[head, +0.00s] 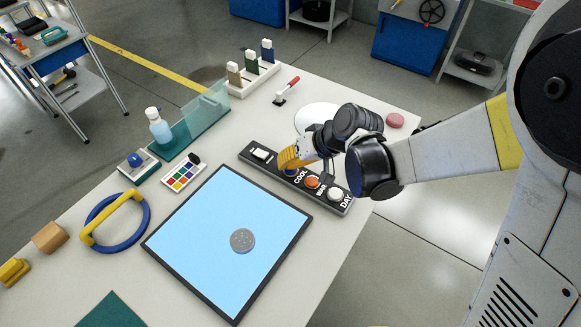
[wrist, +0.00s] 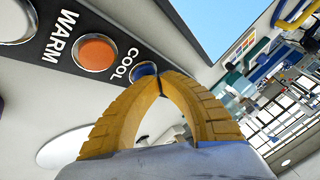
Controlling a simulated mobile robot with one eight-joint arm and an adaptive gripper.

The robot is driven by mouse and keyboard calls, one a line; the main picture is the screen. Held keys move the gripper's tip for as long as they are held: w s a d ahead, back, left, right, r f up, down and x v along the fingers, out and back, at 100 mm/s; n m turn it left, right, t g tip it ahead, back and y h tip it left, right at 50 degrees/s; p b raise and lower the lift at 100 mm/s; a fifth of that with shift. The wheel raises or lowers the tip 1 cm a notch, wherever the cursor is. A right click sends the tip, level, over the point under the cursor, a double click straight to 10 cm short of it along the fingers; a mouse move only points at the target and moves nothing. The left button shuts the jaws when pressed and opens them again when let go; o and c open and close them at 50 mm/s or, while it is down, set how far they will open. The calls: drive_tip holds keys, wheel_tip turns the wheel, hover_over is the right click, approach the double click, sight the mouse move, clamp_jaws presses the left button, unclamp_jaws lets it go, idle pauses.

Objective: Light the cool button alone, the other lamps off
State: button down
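The dark button strip (head: 318,187) lies along the back-right edge of the bright pale-blue panel (head: 215,230). The blue cool button (wrist: 143,70) is partly covered by my fingertips; a sliver of it shows in the head view (head: 291,173). The orange warm button (head: 312,182) also shows in the wrist view (wrist: 96,52). The white day button (head: 335,194) is at the strip's right end. My gripper (wrist: 161,80) is shut and empty, its yellow fingertips together at the cool button; I cannot tell whether they touch it. It also shows in the head view (head: 286,164).
A white rocker switch (head: 262,154) is at the strip's left end. A grey disc (head: 242,240) lies on the panel. A colour palette card (head: 184,173), a blue-and-yellow ring (head: 115,220) and a spray bottle (head: 158,126) stand left. A pink round item (head: 395,120) is behind my arm.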

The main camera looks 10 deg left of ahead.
drive_tip(key=shift+r, duration=0.4)
drive_tip(key=shift+r+p, duration=0.1)
drive_tip(key=shift+p, duration=0.2)
drive_tip(key=shift+r+p, duration=2.1)
drive_tip(key=shift+r, duration=0.8)
idle(0.7)
